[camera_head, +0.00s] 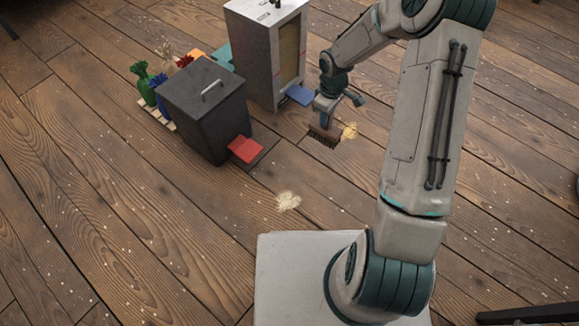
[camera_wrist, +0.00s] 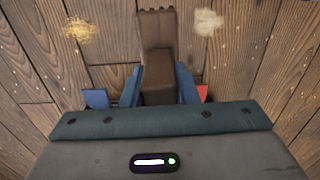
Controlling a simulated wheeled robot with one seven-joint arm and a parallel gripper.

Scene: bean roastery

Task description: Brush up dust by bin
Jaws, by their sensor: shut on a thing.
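My gripper (camera_head: 327,108) is shut on a brown brush (camera_head: 322,137), its dark bristles pointing down at or just above the floor. In the wrist view, the brush (camera_wrist: 158,55) stands between the blue fingers (camera_wrist: 158,88). A yellow dust pile (camera_head: 350,131) lies right beside the brush in the head view; it also shows at upper left in the wrist view (camera_wrist: 80,30). A paler dust pile (camera_head: 288,201) lies nearer my base, and at upper right in the wrist view (camera_wrist: 208,22). A dark grey lidded bin (camera_head: 205,112) stands left of both piles.
A red pedal (camera_head: 246,149) juts from the grey bin. A tall pale cabinet-like bin (camera_head: 268,55) with a blue pedal (camera_head: 298,95) stands behind. Tied sacks (camera_head: 147,85) sit on a pallet at left. Plank floor in front is open, with scattered pale specks.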

